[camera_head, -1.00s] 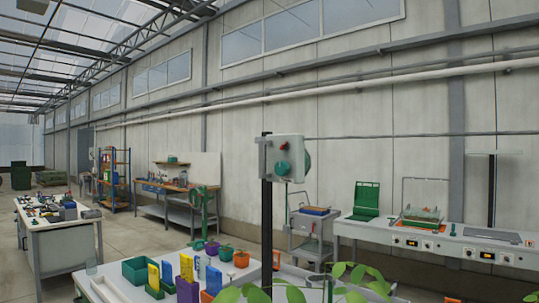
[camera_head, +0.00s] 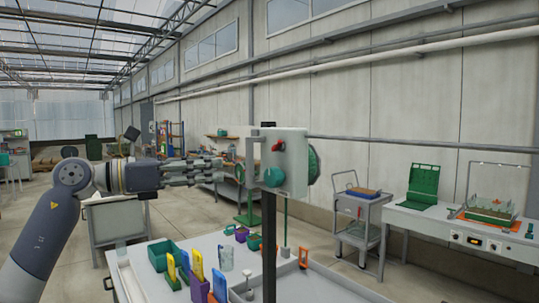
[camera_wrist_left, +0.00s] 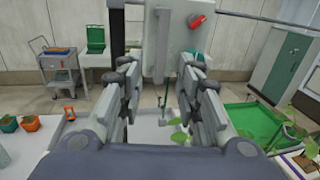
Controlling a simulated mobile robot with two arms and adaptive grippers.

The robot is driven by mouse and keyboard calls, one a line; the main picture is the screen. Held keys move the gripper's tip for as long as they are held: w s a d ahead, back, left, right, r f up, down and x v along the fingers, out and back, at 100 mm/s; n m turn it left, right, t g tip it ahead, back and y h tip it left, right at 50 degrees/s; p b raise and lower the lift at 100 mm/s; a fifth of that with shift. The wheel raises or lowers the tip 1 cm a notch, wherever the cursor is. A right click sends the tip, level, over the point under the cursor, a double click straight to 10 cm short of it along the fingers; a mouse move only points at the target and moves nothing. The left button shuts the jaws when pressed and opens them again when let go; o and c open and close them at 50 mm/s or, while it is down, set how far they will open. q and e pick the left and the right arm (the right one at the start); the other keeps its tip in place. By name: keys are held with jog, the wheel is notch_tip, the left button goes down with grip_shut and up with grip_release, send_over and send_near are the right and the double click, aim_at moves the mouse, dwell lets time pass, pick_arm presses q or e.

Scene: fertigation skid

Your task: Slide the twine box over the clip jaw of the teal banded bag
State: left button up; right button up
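I cannot make out the twine box, the teal banded bag or its clip jaw in either view. My left gripper (camera_head: 212,169) comes in from the left in the head view, over the white table. Its fingertips point at a grey box on a post and look close to it; I cannot tell if they touch. In the left wrist view my left gripper (camera_wrist_left: 163,80) has its fingers spread apart with nothing held between them. My right gripper is not in view.
The grey box (camera_head: 296,152) with a red lever and teal knob sits on a dark post. The white table (camera_head: 225,240) below holds green bins, yellow and purple pieces and small pots. A grey cart (camera_head: 357,227) and a white bench (camera_head: 470,225) stand right. A green tray (camera_wrist_left: 250,120) shows in the wrist view.

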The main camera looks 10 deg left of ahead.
aim_at(250, 182)
pick_arm(q)
jog(key=p+x, duration=0.1)
jog(key=x, duration=0.2)
jog(key=p+x, duration=0.2)
jog(key=x, duration=0.1)
jog(key=p+x, duration=0.2)
jog(key=x, duration=0.1)
jog(key=shift+w+d+r, duration=0.15)
jog(key=shift+d+r, duration=0.1)
jog(key=shift+r, duration=0.1)
jog(key=shift+w+d, duration=0.1)
jog(key=shift+f, duration=0.1)
grip_shut()
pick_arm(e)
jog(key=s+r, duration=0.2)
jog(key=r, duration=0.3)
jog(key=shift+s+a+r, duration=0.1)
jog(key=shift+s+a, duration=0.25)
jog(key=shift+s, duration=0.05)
